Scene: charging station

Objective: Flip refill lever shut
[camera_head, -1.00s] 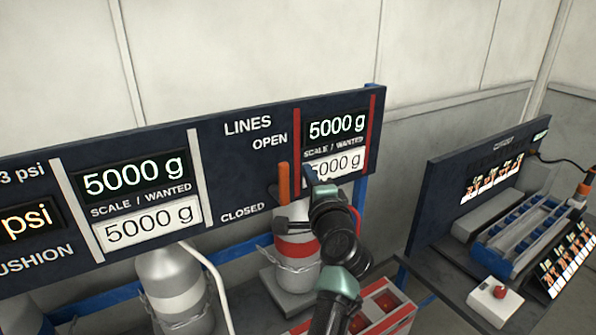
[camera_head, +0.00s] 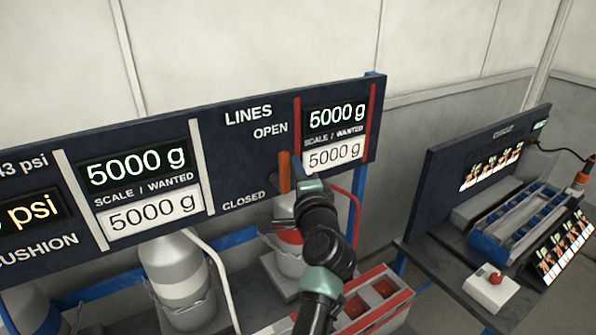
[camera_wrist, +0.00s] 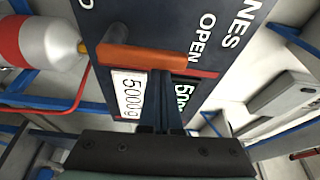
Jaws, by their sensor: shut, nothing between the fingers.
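The orange refill lever (camera_head: 285,172) is on the dark lines panel, between the printed words OPEN and CLOSED. It stands upright, its top end near OPEN. In the wrist view the orange lever (camera_wrist: 155,57) lies across the picture just ahead of the fingers. My gripper (camera_head: 298,168) is shut and empty, close beside the lever on its right. In the wrist view its narrow fingers (camera_wrist: 162,95) reach up to the lever's edge; I cannot tell whether they touch it. My arm hides part of the panel's lower edge.
The panel (camera_head: 245,165) shows 5000 g on both scale displays and both wanted labels. A red-banded bottle (camera_head: 290,262) stands below the lever, and a grey bottle (camera_head: 180,285) further left. A side bench (camera_head: 450,270) stands at right.

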